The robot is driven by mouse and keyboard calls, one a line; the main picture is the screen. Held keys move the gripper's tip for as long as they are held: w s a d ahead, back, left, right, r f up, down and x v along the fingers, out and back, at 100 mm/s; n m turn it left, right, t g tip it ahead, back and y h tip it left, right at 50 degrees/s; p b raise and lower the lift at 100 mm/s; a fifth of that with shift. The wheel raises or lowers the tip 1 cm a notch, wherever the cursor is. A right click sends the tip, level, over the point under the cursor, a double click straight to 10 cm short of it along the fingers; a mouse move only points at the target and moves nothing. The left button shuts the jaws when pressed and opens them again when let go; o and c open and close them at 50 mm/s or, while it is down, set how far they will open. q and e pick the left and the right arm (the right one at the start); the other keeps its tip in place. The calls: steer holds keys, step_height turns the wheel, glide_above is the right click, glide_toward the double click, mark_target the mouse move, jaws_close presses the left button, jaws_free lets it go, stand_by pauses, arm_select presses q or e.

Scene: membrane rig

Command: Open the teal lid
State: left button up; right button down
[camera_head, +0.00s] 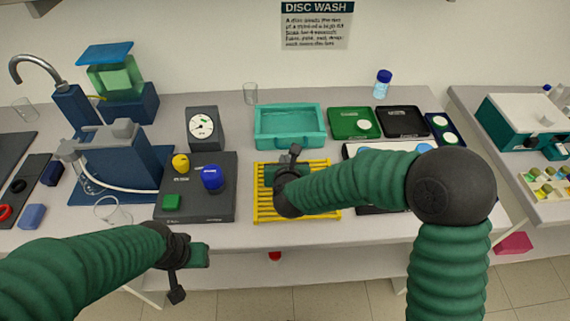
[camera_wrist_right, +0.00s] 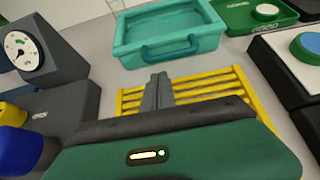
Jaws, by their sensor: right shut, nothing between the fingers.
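A teal rectangular tub (camera_head: 290,126) with a raised rim and a front handle stands at the back middle of the bench. It also shows in the right wrist view (camera_wrist_right: 168,30), with its looped handle facing me. I cannot tell whether its teal top surface is a lid or the inside of the tub. My right gripper (camera_head: 296,150) is shut and empty over the yellow rack, in front of the tub and apart from it. Its closed fingers show in the right wrist view (camera_wrist_right: 157,90). My left gripper (camera_head: 177,294) hangs at the bench's front edge, far from the tub; its jaws are unclear.
The yellow slatted rack (camera_head: 263,205) lies under my right gripper. A dark box (camera_head: 215,207) with yellow, blue and green knobs is left of it. A dial gauge (camera_head: 204,129), a green tray (camera_head: 345,119) and a black tray (camera_head: 402,125) flank the tub.

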steer(key=x, duration=0.4)
steer(key=shift+w+f, duration=0.15)
steer(key=shift+w, duration=0.15)
arm_select(q)
steer(key=shift+r, duration=0.15)
